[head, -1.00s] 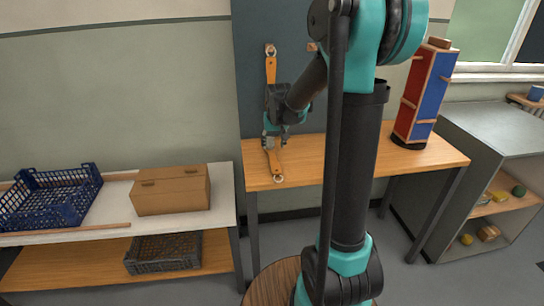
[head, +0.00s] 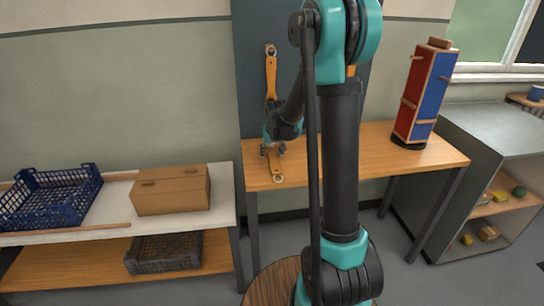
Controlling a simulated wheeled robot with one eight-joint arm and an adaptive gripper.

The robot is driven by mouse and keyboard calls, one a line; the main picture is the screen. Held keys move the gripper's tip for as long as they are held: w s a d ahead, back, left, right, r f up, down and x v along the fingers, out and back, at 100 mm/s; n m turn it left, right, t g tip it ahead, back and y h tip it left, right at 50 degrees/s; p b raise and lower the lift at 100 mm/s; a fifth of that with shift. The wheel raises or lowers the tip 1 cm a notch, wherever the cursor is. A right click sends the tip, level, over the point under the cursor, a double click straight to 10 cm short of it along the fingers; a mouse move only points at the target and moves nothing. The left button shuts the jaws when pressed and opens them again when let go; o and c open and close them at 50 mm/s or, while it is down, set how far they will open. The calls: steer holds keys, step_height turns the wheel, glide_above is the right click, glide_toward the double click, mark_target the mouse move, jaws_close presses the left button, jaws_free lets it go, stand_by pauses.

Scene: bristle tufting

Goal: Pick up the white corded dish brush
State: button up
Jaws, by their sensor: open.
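I cannot make out a white corded dish brush in the head view. An orange-handled tool (head: 275,168) with a small ring at its near end lies on the wooden table, its far part hidden by my gripper. My gripper (head: 273,152) is open and points down just over that tool. I cannot tell whether the fingers touch it. A similar orange-handled tool (head: 271,75) hangs by a ring on the dark board behind, its lower end hidden behind my arm.
The wooden table (head: 400,160) is clear to the right up to a red and blue block tower (head: 425,95). At left, a bench holds a blue crate (head: 50,200) and a cardboard box (head: 170,190). A dark crate (head: 163,252) sits on its lower shelf.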

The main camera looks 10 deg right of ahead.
mark_target(273, 158)
jaws_close()
stand_by(0.4)
steer(key=shift+s+r, duration=0.25)
steer(key=shift+r, duration=0.2)
steer(key=v, duration=0.2)
steer(key=w+v, duration=0.1)
steer(key=v, duration=0.3)
steer(key=shift+w+r, duration=0.15)
steer(key=shift+r, duration=0.15)
steer(key=s, duration=1.8)
steer(key=shift+s, duration=0.35)
